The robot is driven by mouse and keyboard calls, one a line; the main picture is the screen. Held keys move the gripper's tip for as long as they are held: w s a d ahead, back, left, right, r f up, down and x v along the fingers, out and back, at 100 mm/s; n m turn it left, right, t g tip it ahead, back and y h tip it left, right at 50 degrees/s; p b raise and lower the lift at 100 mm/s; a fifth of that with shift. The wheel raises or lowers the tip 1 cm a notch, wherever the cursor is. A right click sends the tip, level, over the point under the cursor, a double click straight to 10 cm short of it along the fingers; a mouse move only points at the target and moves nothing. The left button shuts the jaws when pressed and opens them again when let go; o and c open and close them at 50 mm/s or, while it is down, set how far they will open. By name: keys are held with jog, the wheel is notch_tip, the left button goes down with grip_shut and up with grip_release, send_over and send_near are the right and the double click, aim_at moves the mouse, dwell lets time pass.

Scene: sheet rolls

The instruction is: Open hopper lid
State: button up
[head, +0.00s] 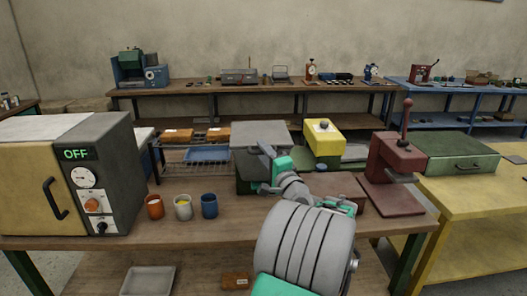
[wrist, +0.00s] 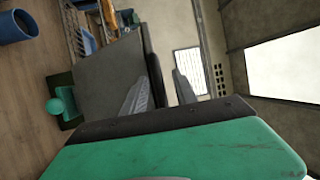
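The hopper is a dark green box (head: 244,180) in the middle of the bench, partly hidden by my arm. A flat grey panel, which looks like its lid (head: 258,133), covers its top; whether it is level or tilted I cannot tell. My gripper (head: 264,152) is at the panel's near right part. In the wrist view the grey panel (wrist: 108,75) lies left of my fingers, with a dark edge running up by them. My gripper (wrist: 162,92) shows two separated grey fingers; contact with the edge is unclear. A green ball knob (wrist: 55,106) shows low on the hopper.
Orange, yellow-filled and blue cups (head: 209,206) stand left of the hopper. A machine marked OFF (head: 105,165) is at far left. A yellow box (head: 324,143) stands behind to the right, and a red press (head: 394,160) stands right. Bench in front of the cups is clear.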

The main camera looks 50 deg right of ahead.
grip_shut()
dwell(0.3)
dwell(1.1)
